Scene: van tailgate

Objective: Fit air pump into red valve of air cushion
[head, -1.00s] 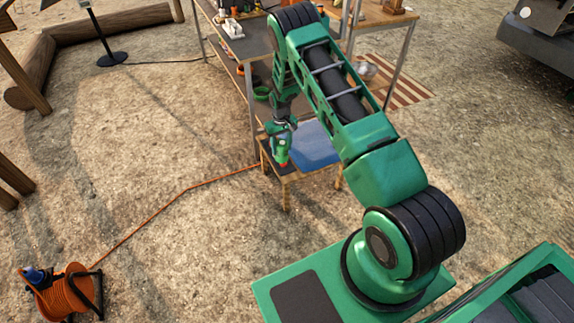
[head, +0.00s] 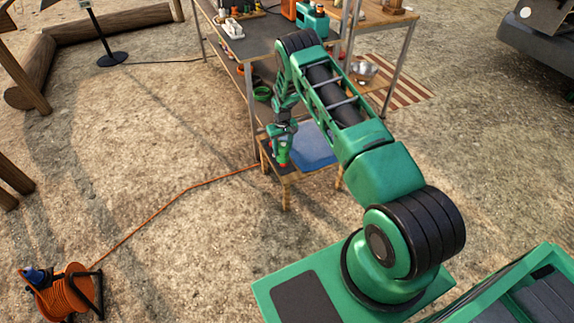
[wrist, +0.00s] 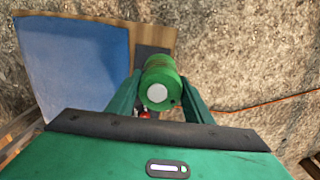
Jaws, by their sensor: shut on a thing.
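The air pump (wrist: 160,75) is a green cylinder with a pale round end, held between the two fingers of my gripper (wrist: 158,92) in the wrist view. The blue air cushion (head: 316,148) lies flat on that table, right of the pump, and fills the upper left of the wrist view (wrist: 75,65). A small red part (wrist: 145,114), possibly the valve, shows just below the pump in the wrist view. Contact between pump and valve cannot be made out.
The low wooden table (head: 289,178) stands beside a tall metal-legged workbench (head: 250,47) with several items on it. An orange cable (head: 180,193) runs across the ground to a cable reel (head: 68,293) at lower left. Open gravel lies left of the table.

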